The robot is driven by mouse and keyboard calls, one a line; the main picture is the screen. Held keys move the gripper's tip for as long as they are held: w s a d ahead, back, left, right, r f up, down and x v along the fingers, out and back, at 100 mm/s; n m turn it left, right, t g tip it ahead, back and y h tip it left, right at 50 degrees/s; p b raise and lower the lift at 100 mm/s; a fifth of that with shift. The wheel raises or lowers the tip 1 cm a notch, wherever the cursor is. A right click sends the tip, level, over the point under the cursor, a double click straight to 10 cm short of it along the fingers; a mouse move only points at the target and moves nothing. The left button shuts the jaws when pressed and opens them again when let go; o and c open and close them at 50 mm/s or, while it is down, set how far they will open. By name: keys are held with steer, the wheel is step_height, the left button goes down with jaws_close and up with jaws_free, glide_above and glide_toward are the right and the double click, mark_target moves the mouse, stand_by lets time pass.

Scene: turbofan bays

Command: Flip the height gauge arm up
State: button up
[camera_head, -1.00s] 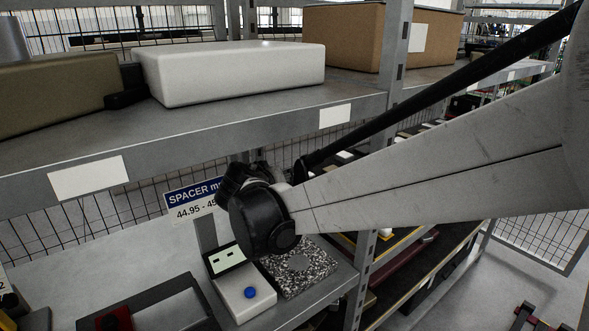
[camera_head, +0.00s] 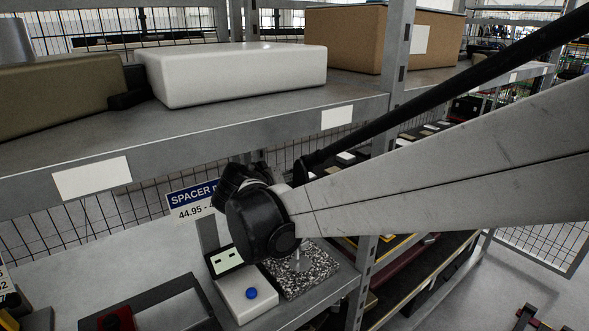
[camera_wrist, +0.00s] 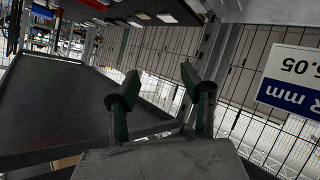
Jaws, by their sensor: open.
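The height gauge stands on the lower shelf in the head view. Its speckled granite base (camera_head: 306,278) shows a short metal piece (camera_head: 297,262) on top, just below my black wrist. A white box with a blue button (camera_head: 250,293) and a small display (camera_head: 227,260) sits beside the granite on the left. The gauge arm cannot be made out; my wrist covers the area above the base. My gripper (camera_wrist: 160,82) is open and empty in the wrist view, its two dark green fingers spread apart, with wire mesh behind them.
A blue and white spacer sign (camera_head: 190,201) hangs behind, partly covered by my wrist; it shows upside down in the wrist view (camera_wrist: 291,80). The upper shelf (camera_head: 220,125) holds a white box (camera_head: 235,72) above my wrist. A shelf upright (camera_head: 360,280) stands right of the granite.

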steer(key=v, duration=1)
steer(key=shift+s, duration=0.3)
steer(key=shift+d, duration=0.1)
